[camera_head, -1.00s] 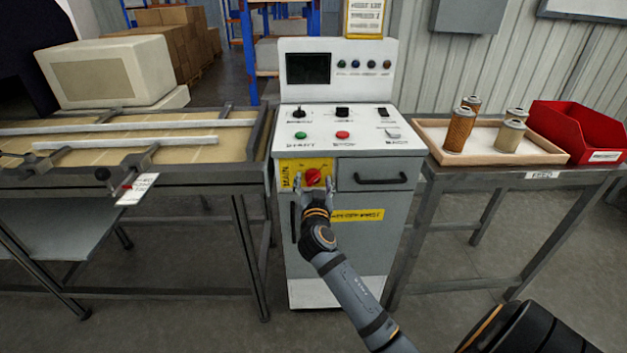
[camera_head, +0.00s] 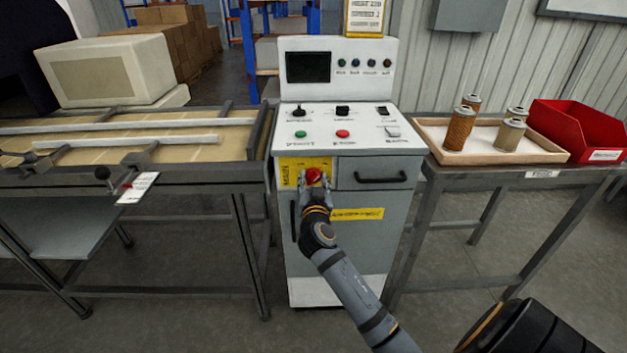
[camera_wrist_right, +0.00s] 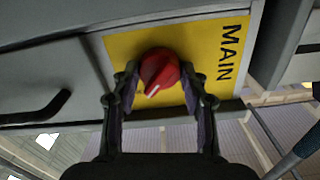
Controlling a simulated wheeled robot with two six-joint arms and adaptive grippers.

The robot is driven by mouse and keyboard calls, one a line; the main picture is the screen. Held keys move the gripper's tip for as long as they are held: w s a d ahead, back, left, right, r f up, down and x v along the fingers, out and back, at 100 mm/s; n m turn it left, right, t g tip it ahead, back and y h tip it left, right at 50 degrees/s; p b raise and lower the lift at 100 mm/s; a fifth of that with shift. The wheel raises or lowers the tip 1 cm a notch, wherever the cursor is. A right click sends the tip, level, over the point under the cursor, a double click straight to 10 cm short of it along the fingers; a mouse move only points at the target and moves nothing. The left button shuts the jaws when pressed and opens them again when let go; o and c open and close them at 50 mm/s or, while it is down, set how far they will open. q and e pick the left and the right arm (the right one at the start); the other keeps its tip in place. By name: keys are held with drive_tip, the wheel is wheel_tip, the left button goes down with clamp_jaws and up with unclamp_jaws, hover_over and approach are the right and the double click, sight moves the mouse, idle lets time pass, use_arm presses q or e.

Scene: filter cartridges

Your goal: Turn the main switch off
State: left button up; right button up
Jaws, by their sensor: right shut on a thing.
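The main switch (camera_head: 314,175) is a red rotary knob on a yellow plate (camera_head: 291,166) marked MAIN, on the front of the grey control cabinet (camera_head: 375,236). In the right wrist view the knob (camera_wrist_right: 160,72) carries a white mark that points down and a little to the left in the picture. My right gripper (camera_head: 315,184) reaches the knob from below in the head view. Its two fingers stand on either side of the knob and are shut on it, as the wrist view (camera_wrist_right: 160,84) also shows. My left gripper is not in view.
The cabinet top has green (camera_head: 301,134) and red (camera_head: 343,134) buttons and small switches. A drawer handle (camera_head: 380,178) is right of the yellow plate. A work table (camera_head: 215,178) stands left. A side table (camera_head: 480,176) at right bears a cartridge tray (camera_head: 440,152) and a red bin (camera_head: 577,130).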

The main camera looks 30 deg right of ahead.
drive_tip(key=n, duration=0.3)
drive_tip(key=shift+p, duration=0.3)
drive_tip(key=n+p, duration=0.1)
drive_tip(key=n, duration=0.5)
drive_tip(key=shift+n+p, duration=0.4)
drive_tip(key=n+p, duration=0.1)
drive_tip(key=n, duration=0.1)
drive_tip(key=shift+a+n, duration=0.1)
drive_tip(key=shift+n, duration=0.3)
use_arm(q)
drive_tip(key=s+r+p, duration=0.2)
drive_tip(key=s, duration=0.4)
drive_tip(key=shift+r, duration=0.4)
use_arm(e)
drive_tip(key=n, duration=0.4)
drive_tip(key=shift+f+n, duration=0.15)
drive_tip(key=shift+n, duration=0.25)
